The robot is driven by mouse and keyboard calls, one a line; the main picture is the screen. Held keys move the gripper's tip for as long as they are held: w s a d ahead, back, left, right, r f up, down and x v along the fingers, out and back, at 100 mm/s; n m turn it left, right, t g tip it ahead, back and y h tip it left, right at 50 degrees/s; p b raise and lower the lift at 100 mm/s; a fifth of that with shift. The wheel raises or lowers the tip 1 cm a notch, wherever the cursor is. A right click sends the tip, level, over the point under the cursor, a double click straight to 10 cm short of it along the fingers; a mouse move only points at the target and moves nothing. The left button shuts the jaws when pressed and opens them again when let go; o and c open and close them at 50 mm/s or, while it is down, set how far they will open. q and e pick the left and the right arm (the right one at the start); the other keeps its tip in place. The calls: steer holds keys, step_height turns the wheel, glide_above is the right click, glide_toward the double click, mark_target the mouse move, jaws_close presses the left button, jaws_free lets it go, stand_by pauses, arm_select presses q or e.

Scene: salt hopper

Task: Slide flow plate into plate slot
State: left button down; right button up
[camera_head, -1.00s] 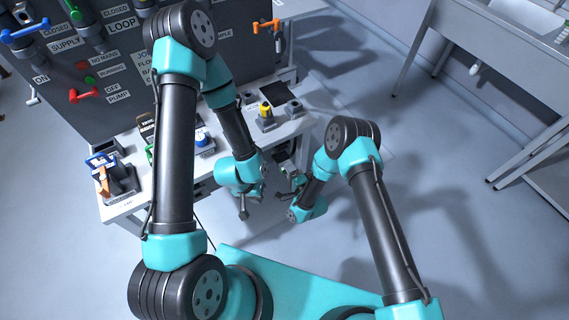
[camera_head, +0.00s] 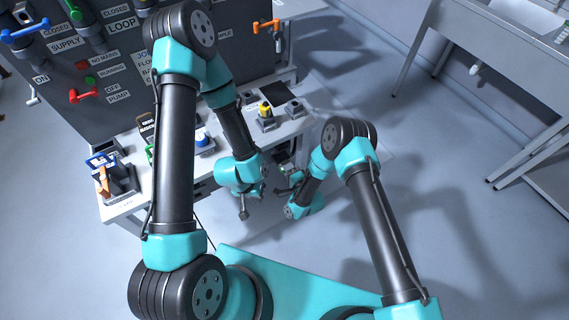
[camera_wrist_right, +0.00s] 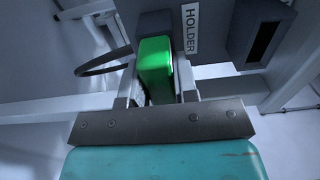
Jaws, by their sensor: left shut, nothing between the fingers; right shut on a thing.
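My right gripper (camera_wrist_right: 160,95) is shut on a green block (camera_wrist_right: 155,68), seen in the right wrist view. A dark part (camera_wrist_right: 153,22) lies just beyond the block's far end; I cannot tell whether they touch. I cannot tell whether the green block is part of the flow plate. A grey housing with a dark slot (camera_wrist_right: 263,42) stands to the right; whether this is the plate slot is unclear. In the head view my right gripper (camera_head: 284,182) is by the bench's front edge, its load too small to make out. My left gripper (camera_head: 244,206) is shut and empty, pointing down in front of the bench.
A HOLDER label (camera_wrist_right: 190,30) is beside the green block. A black cable (camera_wrist_right: 103,70) loops at left. The bench (camera_head: 126,204) carries several small fixtures, including a yellow-topped one (camera_head: 265,109) and a blue-topped one (camera_head: 203,138). A dark panel with valves (camera_head: 110,70) stands behind.

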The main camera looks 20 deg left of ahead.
jaws_close()
steer(key=shift+d, duration=0.1)
steer(key=v, duration=0.6)
steer(key=shift+s+d, duration=0.25)
steer(key=shift+s, duration=0.05)
stand_by(1.5)
stand_by(0.3)
steer(key=s+d+r, duration=0.2)
steer(key=d+r, duration=0.1)
steer(key=r, duration=0.7)
steer(key=shift+s, duration=0.35)
steer(key=shift+w+a, duration=0.1)
steer(key=shift+x, duration=2.75)
